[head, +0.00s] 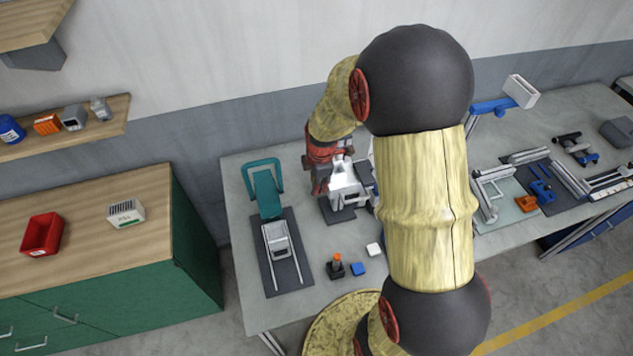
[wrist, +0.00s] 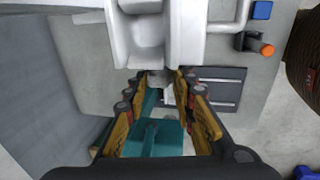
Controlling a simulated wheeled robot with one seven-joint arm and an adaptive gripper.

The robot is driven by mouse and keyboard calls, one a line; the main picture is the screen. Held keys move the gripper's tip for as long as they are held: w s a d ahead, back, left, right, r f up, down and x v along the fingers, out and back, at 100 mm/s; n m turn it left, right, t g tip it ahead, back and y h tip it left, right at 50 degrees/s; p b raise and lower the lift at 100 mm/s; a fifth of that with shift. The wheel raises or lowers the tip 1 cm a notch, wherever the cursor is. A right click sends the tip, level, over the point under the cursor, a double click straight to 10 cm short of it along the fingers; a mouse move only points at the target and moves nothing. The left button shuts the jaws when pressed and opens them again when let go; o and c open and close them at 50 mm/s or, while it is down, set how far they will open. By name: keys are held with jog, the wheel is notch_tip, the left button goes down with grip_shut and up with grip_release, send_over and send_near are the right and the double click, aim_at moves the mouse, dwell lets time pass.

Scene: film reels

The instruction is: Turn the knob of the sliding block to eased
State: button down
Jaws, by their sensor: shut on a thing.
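A white and silver device (head: 345,185), which I take to be the sliding block's assembly, stands on the grey table beside my gripper. It fills the top of the wrist view (wrist: 160,38), close to the camera. My gripper (head: 326,172) is at its left side. In the wrist view the fingertips (wrist: 165,82) are closed in from both sides on a small pale grey part (wrist: 167,97), apparently the knob, just under the white body. The knob is hidden in the head view, and I cannot read any marking or its setting.
A teal frame (head: 265,188) and a dark mat (head: 285,262) with metal rails lie left of the device. A black holder with an orange top (head: 336,265), a blue block (head: 357,269) and a white block (head: 374,249) stand in front. My arm hides the middle of the table.

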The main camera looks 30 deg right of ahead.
jog(key=shift+r+g+p, duration=0.1)
jog(key=shift+g+p, duration=0.2)
jog(key=shift+p, duration=0.15)
jog(key=shift+w+d+g+y+p, duration=0.1)
jog(key=shift+w+g+y+p, duration=0.2)
jog(key=shift+g+p, duration=0.7)
jog(key=g+p, duration=0.1)
jog(key=g+y+p, duration=0.1)
jog(key=g, duration=0.1)
jog(key=shift+w+p, duration=0.25)
jog(key=shift+p, duration=0.05)
jog(key=g, duration=0.2)
jog(key=g+y, duration=0.1)
jog(key=shift+w+d+f+g+p, duration=0.15)
jog(key=shift+w+f+g+p, duration=0.1)
jog(key=shift+f+g+p, duration=0.1)
jog(key=shift+w+f+g+y, duration=0.15)
jog(key=shift+g+y, duration=0.25)
jog(key=shift+g, duration=1.45)
jog(key=g+p, duration=0.1)
jog(key=p, duration=0.1)
jog(key=shift+y+p, duration=0.3)
jog(key=shift+p, duration=0.05)
jog(key=g+p, duration=0.1)
jog(key=p, duration=0.2)
jog(key=shift+w+p, duration=0.1)
jog(key=shift+p, duration=0.3)
jog(key=shift+f+g+y+p, duration=0.3)
jog(key=shift+g+p, duration=0.1)
jog(key=shift+p, duration=0.55)
